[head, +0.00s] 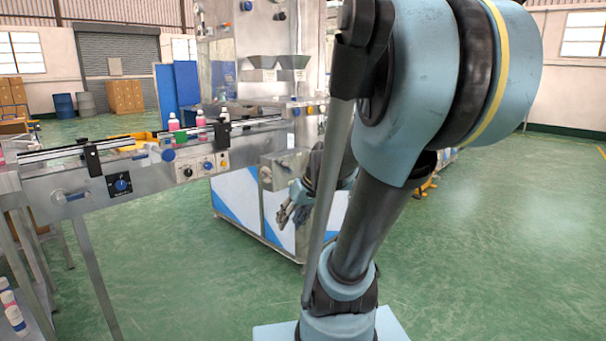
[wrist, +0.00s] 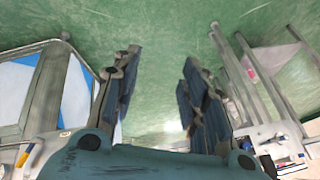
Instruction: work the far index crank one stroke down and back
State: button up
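The machine's grey box (head: 284,170) carries a round knob-like fitting on its left face, which may be the far index crank (head: 266,173); it is too small to tell its handle or angle. A nearer crank with a blue grip (head: 72,196) is on the conveyor's side panel. My gripper (head: 286,213) hangs in front of the machine's blue-and-white panels, below the box and apart from it. In the wrist view my gripper (wrist: 160,58) has its two fingers spread, with only green floor between them. I cannot make out the far crank clearly in the wrist view.
The conveyor (head: 130,172) runs from the left toward the machine, with pink bottles (head: 173,122) on it. A control panel (head: 203,165) with knobs faces me. Blue-and-white machine panels (wrist: 80,90) lie left in the wrist view. The floor (head: 500,230) at right is clear.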

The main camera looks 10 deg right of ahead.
jog(key=w+a+r+n+t+y, duration=0.1)
jog(key=w+r+n+t+y, duration=0.15)
jog(key=w, duration=0.75)
jog(key=n+t+y, duration=0.2)
jog(key=t+y, duration=0.2)
jog(key=t, duration=0.4)
send_near(290, 166)
jog(key=w, duration=0.1)
jog(key=shift+a+x, duration=0.25)
jog(key=shift+x, duration=4.5)
jog(key=shift+s, duration=0.2)
grip_shut()
